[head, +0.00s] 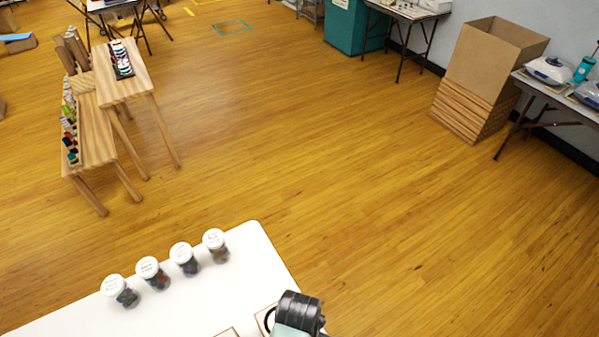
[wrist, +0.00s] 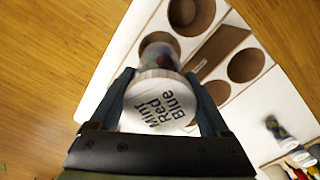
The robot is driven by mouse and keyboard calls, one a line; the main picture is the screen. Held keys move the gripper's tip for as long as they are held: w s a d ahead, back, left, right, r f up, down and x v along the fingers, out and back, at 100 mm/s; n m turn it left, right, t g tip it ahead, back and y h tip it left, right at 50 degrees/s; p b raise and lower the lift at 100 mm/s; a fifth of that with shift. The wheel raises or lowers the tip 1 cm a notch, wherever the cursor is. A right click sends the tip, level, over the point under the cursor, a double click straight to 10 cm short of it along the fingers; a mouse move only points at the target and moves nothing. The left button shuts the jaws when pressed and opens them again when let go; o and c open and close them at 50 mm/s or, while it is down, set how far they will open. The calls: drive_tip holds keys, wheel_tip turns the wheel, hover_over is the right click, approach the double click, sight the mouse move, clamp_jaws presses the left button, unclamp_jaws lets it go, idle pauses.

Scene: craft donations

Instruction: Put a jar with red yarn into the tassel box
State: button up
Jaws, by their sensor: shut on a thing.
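My gripper (wrist: 163,98) is shut on a jar with a white lid (wrist: 160,103). The lid reads "Mint Red Blue". The jar's clear body (wrist: 158,52) shows past the lid, with dark mixed colours inside. Beyond the jar in the wrist view is a pale surface with round brown openings (wrist: 248,66); I cannot tell whether it is the tassel box. In the head view several white-lidded jars (head: 183,256) stand in a row on the white table (head: 110,318); their lid text is too small to read. The held jar is hidden in the head view.
Box edges (head: 263,318) show at the table's front beside my arm. Open wooden floor (head: 330,150) lies beyond the table. Wooden benches (head: 122,85) stand at left, a cardboard box (head: 490,62) at right.

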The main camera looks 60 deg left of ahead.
wheel_tip(320, 180, down, 10)
drive_tip(key=b, duration=0.7)
drive_tip(key=shift+r+b, duration=0.15)
drive_tip(key=shift+b, duration=0.2)
drive_tip(key=o, duration=1.3)
drive_tip(key=shift+c, duration=0.2)
wheel_tip(320, 180, up, 13)
drive_tip(key=shift+b, duration=0.4)
